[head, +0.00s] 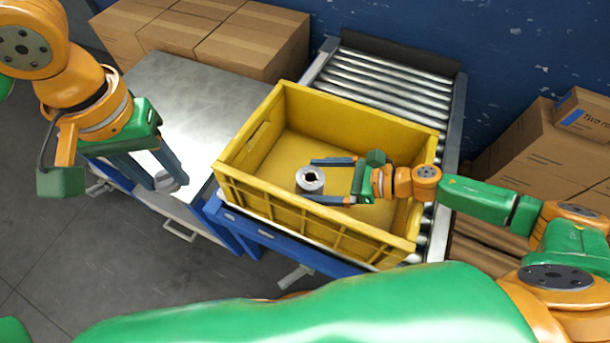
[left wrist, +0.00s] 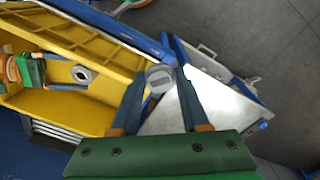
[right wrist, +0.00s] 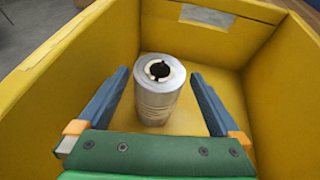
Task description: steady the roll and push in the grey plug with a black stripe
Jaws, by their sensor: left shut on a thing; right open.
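The roll (head: 310,180) is a silvery cylinder standing upright in the yellow crate (head: 250,196). Its top shows a pale core ring with a dark hole; the roll also shows in the right wrist view (right wrist: 158,100) and small in the left wrist view (left wrist: 83,74). My right gripper (head: 330,180) is open, its fingers on either side of the roll, apart from it. My left gripper (head: 167,182) is shut on the grey plug (left wrist: 159,78), outside the crate to the left. The plug's face shows a dark stripe in the left wrist view.
The crate sits on a roller conveyor (head: 390,80). A metal-topped table (head: 185,95) stands to its left, under my left gripper. Cardboard boxes (head: 235,45) are stacked behind, and more boxes (head: 550,140) stand at the right. The crate walls rise around the roll.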

